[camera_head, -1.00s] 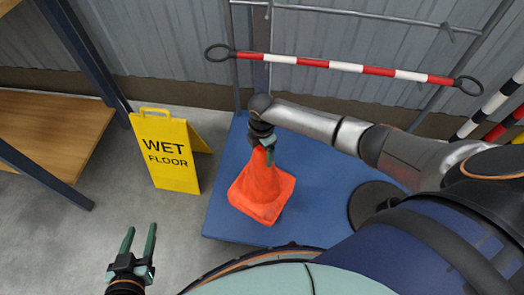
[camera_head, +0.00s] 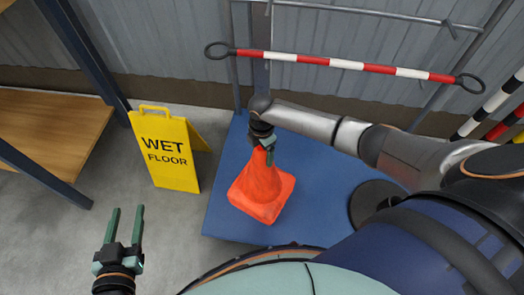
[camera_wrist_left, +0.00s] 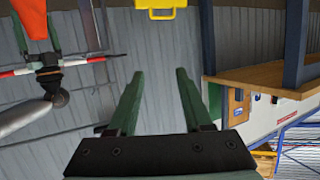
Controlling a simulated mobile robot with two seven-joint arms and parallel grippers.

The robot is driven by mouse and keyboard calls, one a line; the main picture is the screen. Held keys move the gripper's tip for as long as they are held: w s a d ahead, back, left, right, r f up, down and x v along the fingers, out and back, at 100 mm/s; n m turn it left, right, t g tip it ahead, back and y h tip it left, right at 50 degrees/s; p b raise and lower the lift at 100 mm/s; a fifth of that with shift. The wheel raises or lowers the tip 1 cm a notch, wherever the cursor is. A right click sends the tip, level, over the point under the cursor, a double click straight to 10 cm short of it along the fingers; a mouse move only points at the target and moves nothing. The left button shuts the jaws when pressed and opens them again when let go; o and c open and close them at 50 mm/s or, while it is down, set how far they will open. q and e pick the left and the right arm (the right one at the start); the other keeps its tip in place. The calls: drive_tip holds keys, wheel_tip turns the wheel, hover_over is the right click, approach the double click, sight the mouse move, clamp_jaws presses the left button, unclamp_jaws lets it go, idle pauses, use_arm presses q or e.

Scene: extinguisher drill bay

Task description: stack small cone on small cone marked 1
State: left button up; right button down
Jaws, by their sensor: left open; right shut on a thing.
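An orange cone (camera_head: 260,192) is upright on the blue platform (camera_head: 225,222) in the head view. My right gripper (camera_head: 268,148) is shut on its top, which the fingers partly hide. No number shows on the cone, and I cannot tell whether a second cone is nested under it. Part of an orange cone (camera_wrist_left: 30,15) and my right gripper (camera_wrist_left: 48,62) also show in the left wrist view, at upper left. My left gripper (camera_head: 126,212) is open and empty over the grey floor, apart from the cone. Its two parallel fingers (camera_wrist_left: 160,80) show in the left wrist view with nothing between them.
A yellow wet floor sign (camera_head: 165,155) stands left of the platform. A wooden shelf (camera_head: 45,130) with dark posts is at the far left. A red and white bar (camera_head: 340,64) hangs on a rack behind the cone. A dark round base (camera_head: 370,203) is on the platform.

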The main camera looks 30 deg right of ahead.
drive_tip(key=shift+f, duration=0.3)
unclamp_jaws()
use_arm(q)
drive_tip(key=shift+w+r+t, duration=0.2)
drive_tip(key=shift+r+t, duration=0.1)
drive_tip(key=shift+r, duration=0.35)
drive_tip(key=shift+w+r+t, duration=0.2)
drive_tip(key=shift+r+t, duration=0.1)
drive_tip(key=shift+r, duration=0.3)
use_arm(e)
drive_tip(key=shift+r, duration=0.2)
use_arm(q)
drive_tip(key=s+f+n+g+p, duration=0.1)
drive_tip(key=s+f+g+p, duration=0.3)
drive_tip(key=f, duration=0.6)
drive_tip(key=s+g, duration=0.2)
drive_tip(key=s, duration=0.1)
drive_tip(key=shift+d+f+y, duration=0.15)
drive_tip(key=shift+d+y, duration=0.2)
drive_tip(key=shift+y, duration=0.05)
use_arm(e)
wheel_tip(320, 180, up, 12)
drive_tip(key=shift+a, duration=0.1)
